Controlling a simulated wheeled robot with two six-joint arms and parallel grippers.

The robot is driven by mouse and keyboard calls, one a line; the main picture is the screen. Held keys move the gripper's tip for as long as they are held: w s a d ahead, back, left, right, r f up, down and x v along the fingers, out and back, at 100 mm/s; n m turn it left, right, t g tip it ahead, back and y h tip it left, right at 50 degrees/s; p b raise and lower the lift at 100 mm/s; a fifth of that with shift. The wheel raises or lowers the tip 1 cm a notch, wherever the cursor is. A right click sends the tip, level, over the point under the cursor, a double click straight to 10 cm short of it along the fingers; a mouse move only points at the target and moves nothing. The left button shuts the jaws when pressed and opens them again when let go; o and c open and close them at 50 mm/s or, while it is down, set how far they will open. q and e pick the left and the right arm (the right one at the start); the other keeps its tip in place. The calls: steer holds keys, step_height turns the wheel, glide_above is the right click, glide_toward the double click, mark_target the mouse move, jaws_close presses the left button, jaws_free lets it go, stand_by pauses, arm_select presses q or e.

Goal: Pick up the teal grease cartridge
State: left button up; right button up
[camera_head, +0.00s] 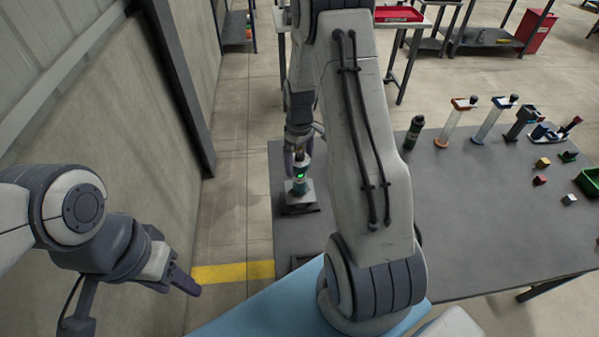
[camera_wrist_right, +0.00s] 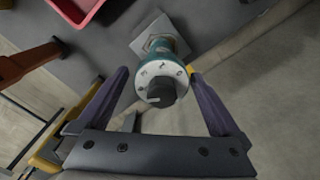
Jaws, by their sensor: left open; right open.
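The teal grease cartridge (camera_head: 298,187) stands upright on a pale square base at the left end of the grey table. In the right wrist view the cartridge (camera_wrist_right: 163,75) shows its white marked top and black knob. My right gripper (camera_head: 299,150) is over it from above. In the right wrist view the open fingers of my right gripper (camera_wrist_right: 158,77) lie on either side of the cartridge, with gaps visible beside it. My left gripper (camera_head: 176,284) is open and empty, off the table at the lower left.
My right arm hides the middle-left of the table (camera_head: 470,235). A dark green cylinder (camera_head: 413,132) stands right of the arm. Several clamp-like stands, small blocks and a green bin (camera_head: 590,181) are further right. A wall is at the left. The table's front is clear.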

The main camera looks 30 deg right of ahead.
mark_target(300, 176)
step_height(300, 176, down, 3)
steer(key=shift+a+f+p, duration=0.1)
steer(key=shift+f+p, duration=0.1)
steer(key=shift+p, duration=0.7)
steer(key=shift+f, duration=0.65)
steer(key=c, duration=1.5)
steer(key=shift+r, duration=0.1)
